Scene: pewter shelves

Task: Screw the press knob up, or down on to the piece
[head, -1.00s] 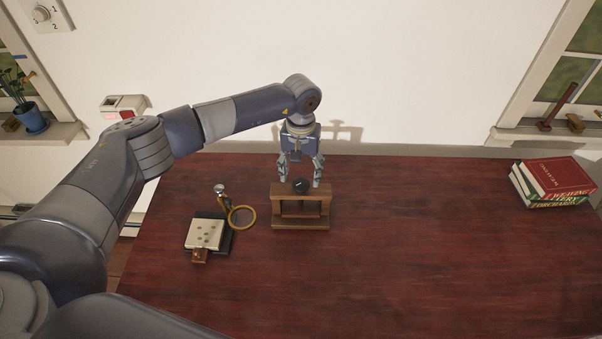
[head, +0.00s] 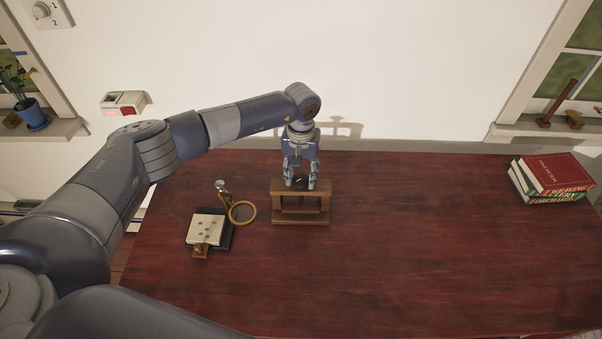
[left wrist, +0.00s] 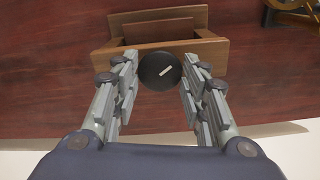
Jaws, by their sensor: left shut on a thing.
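The press (head: 301,217) is a small wooden frame with a top beam and a base, standing upright on the red-brown table. Its knob (head: 299,180) is dark and round and sits on top of the beam. In the left wrist view the knob (left wrist: 160,71) shows a pale line mark that slants up to the right. My left gripper (head: 300,183) points down over the press and is shut on the knob, one finger on each side. A flat wooden piece (left wrist: 160,31) shows inside the press frame in the left wrist view. My right gripper is not in view.
Left of the press lie a dark board with a pale spotted plate (head: 205,229) and a brass ring (head: 243,212). Books (head: 552,180) are stacked at the table's far right. The table (head: 420,240) is clear between press and books.

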